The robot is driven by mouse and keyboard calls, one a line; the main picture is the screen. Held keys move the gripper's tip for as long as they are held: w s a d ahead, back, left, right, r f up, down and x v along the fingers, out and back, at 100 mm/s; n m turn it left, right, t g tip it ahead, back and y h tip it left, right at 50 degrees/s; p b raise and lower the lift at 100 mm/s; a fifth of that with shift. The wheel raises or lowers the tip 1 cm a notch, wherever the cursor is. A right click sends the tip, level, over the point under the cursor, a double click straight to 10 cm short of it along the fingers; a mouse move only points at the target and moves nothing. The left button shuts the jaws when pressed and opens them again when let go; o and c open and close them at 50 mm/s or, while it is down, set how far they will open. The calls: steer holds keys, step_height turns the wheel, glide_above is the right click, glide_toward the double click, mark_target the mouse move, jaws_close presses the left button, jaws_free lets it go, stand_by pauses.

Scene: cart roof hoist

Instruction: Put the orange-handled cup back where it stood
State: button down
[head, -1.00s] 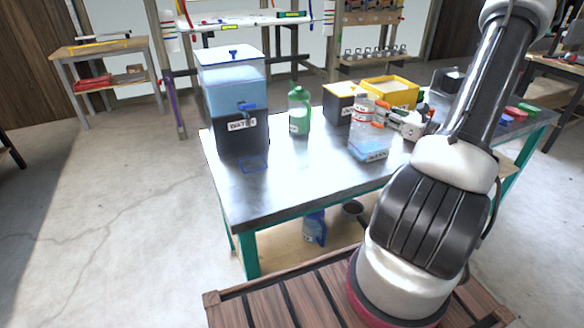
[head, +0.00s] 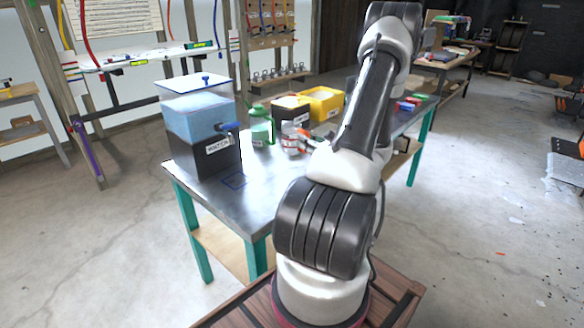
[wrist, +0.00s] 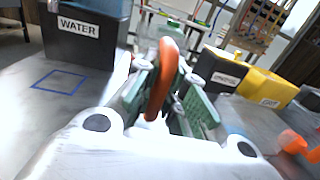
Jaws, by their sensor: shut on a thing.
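My gripper (wrist: 168,90) shows in the wrist view with its green-padded fingers closed on either side of an upright orange handle (wrist: 164,68). The rest of the cup is hidden, so I cannot tell its tilt or contents. In the head view my arm covers most of the gripper, and I cannot make out the cup clearly there. A blue square outline (wrist: 60,80) lies empty on the metal table (head: 205,190), in front of the water dispenser (head: 200,120); it also shows in the head view (head: 234,182).
A green jug (head: 262,125) stands right of the dispenser. A black box (head: 290,109) and a yellow bin (head: 325,103) stand behind my gripper. Blurred orange things (wrist: 292,141) lie at the wrist view's lower right. The table's near left corner is clear.

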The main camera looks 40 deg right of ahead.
step_height(320, 180, down, 7)
steer(key=shift+f, duration=0.2)
stand_by(0.3)
steer(key=shift+f, duration=0.15)
steer(key=c, duration=1.5)
jaws_free()
